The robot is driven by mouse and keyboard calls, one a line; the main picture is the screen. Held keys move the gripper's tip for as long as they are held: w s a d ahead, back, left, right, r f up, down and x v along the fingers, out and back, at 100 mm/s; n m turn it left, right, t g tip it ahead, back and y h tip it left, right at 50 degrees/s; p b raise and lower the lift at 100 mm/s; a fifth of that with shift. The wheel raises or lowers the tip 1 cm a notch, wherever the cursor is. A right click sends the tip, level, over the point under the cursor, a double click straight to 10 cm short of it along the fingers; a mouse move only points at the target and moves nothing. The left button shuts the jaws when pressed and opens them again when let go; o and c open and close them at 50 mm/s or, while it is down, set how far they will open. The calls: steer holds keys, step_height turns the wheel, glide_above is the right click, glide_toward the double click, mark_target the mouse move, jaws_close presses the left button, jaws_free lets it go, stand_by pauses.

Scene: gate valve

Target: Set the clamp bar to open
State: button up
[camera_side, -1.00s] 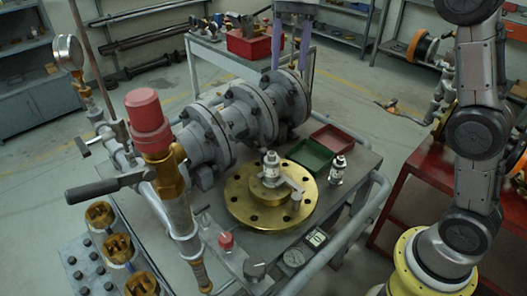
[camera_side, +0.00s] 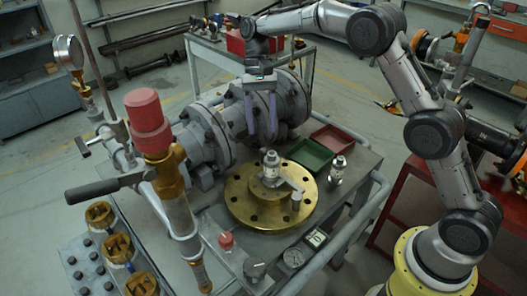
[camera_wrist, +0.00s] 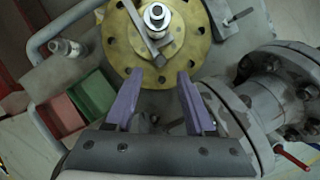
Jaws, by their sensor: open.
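The clamp bar (camera_side: 289,184) is a short grey bar on top of the round brass flange (camera_side: 240,206). It runs from the silver central fitting (camera_side: 271,163) toward the right, with a small upright post at its outer end. In the wrist view the clamp bar (camera_wrist: 139,30) slants beside the central fitting (camera_wrist: 156,15), at the top of the picture. My gripper (camera_side: 262,138) hangs above and behind the flange, in front of the grey pipe. Its purple fingers point down, apart and empty. In the wrist view the fingertips (camera_wrist: 160,74) lie near the flange's edge.
Grey flanged pipework (camera_side: 205,140) stands behind the flange. A green tray (camera_side: 310,154), a red tray (camera_side: 332,138) and a small silver fitting (camera_side: 338,170) lie to its right. A red-capped brass valve (camera_side: 150,120) with a lever rises at the left.

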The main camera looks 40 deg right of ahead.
mark_target(263, 149)
steer(key=x, duration=0.8)
jaws_close()
steer(key=shift+w+r, duration=0.1)
stand_by(1.2)
